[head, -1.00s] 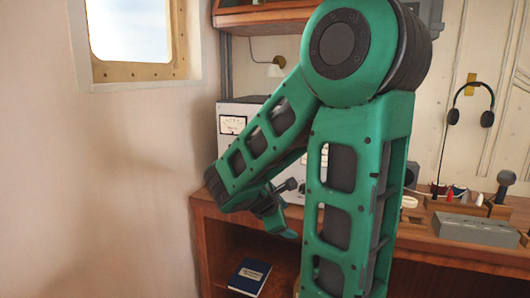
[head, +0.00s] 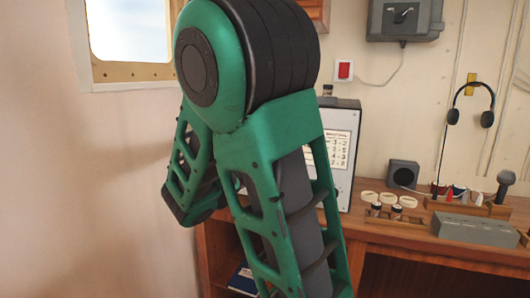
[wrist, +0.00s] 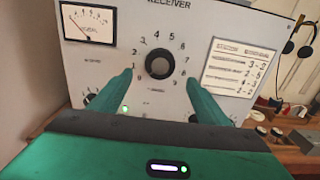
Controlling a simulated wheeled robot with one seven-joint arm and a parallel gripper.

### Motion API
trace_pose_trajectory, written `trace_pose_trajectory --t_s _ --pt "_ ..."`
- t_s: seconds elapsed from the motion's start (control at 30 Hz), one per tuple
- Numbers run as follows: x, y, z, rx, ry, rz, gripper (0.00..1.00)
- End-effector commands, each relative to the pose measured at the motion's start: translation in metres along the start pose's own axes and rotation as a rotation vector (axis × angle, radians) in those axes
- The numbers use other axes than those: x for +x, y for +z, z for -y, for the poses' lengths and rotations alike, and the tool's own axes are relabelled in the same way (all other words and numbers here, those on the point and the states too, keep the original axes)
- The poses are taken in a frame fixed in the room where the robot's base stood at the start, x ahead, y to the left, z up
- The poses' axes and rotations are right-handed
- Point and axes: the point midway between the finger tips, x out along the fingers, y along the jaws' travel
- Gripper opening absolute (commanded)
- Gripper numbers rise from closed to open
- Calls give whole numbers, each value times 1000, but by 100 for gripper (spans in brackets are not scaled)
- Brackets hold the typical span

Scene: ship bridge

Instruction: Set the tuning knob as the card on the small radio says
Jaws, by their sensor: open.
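A pale receiver panel (wrist: 120,45) fills most of the wrist view. Its large black tuning knob (wrist: 158,65) sits in a ring of printed digits; its pointer mark is too small to read. A white card (wrist: 240,68) with rows of number pairs is on the panel's right; the small print is unclear. My gripper (wrist: 160,78) is open, its two green fingers apart to the lower left and lower right of the knob, with nothing between them. In the head view my arm hides the gripper and knob; part of the receiver (head: 345,118) and its card (head: 338,150) shows.
A meter (wrist: 88,22) is at the panel's upper left; smaller knobs are partly hidden behind my fingers. The wooden desk (head: 430,240) holds small jars (head: 395,211), a grey block (head: 475,229) and a speaker (head: 403,174). A grey box (head: 404,18) hangs on the wall.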

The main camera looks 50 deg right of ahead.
Motion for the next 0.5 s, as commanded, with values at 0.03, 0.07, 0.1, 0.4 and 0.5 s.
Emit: trace_pose_trajectory --t_s 0.03,0.07,0.1,0.4,0.5 --pt "8 1 1 -1 -5 2 70" --pt "12 1 2 -2 -6 3 70" --pt "17 1 2 -1 -5 2 70" --pt "54 1 2 0 -4 1 70" --pt "63 1 2 1 -3 1 70"
